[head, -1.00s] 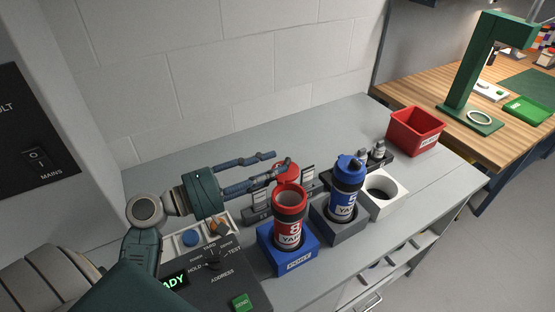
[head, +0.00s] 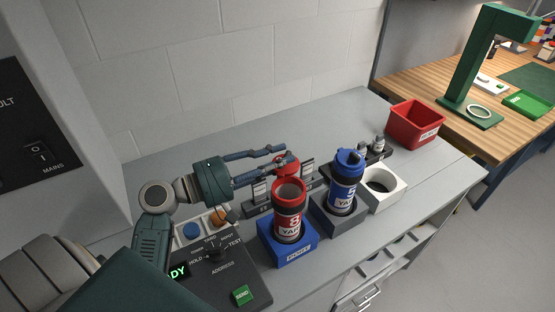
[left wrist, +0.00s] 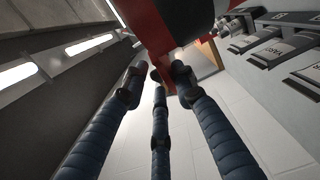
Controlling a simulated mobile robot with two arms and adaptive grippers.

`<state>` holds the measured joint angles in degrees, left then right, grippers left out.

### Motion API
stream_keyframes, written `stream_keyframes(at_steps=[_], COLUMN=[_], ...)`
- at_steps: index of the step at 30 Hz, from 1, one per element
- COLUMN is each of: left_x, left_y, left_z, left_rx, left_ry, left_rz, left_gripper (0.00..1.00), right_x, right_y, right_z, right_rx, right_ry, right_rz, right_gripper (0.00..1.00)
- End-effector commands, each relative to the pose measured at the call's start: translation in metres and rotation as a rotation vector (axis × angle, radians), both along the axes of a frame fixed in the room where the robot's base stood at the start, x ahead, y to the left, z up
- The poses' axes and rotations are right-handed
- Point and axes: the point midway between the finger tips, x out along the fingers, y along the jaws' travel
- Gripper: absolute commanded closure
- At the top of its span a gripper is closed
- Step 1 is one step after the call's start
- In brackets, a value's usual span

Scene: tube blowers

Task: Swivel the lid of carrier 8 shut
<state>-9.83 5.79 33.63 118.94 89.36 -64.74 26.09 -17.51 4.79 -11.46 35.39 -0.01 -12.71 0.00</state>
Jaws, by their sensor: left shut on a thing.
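Carrier 8 (head: 289,214) is a red tube with a white label, upright in a blue block (head: 287,251). Its mouth faces up and is open. Its round red lid (head: 287,168) is swung out to the far side of the mouth. My left gripper (head: 287,157) reaches in from the left with long blue fingers and is shut on the lid. In the left wrist view the fingertips (left wrist: 162,74) lie close against a red surface, but their exact contact is hidden. My right gripper is not in view.
A blue carrier (head: 345,181) stands in a grey block to the right, beside an empty white holder (head: 383,187). A dark rack (head: 262,209) with cards stands behind carrier 8. A control panel (head: 222,270) is in front left. A red bin (head: 417,124) is at the back right.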

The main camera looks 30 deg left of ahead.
Motion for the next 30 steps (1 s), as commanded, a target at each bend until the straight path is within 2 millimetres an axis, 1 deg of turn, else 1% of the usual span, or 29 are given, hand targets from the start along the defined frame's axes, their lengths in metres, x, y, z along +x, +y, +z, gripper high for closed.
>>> stream_keyframes(at_steps=[1,8,21,30], left_x=[0.001,0.004,0.010,0.010], left_y=[0.000,-0.003,-0.016,-0.025], left_z=[-0.003,-0.006,-0.005,-0.003], left_rx=[0.003,0.007,0.005,0.002], left_ry=[0.001,0.001,0.000,-0.001], left_rz=[-0.017,-0.151,-0.553,-0.779], left_gripper=[0.99,0.99,0.99,0.99], right_x=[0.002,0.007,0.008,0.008], right_y=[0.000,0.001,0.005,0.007], right_z=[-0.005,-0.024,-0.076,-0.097], right_rx=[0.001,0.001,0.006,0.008], right_ry=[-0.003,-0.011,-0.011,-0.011], right_rz=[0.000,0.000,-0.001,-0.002], right_gripper=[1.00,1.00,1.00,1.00])
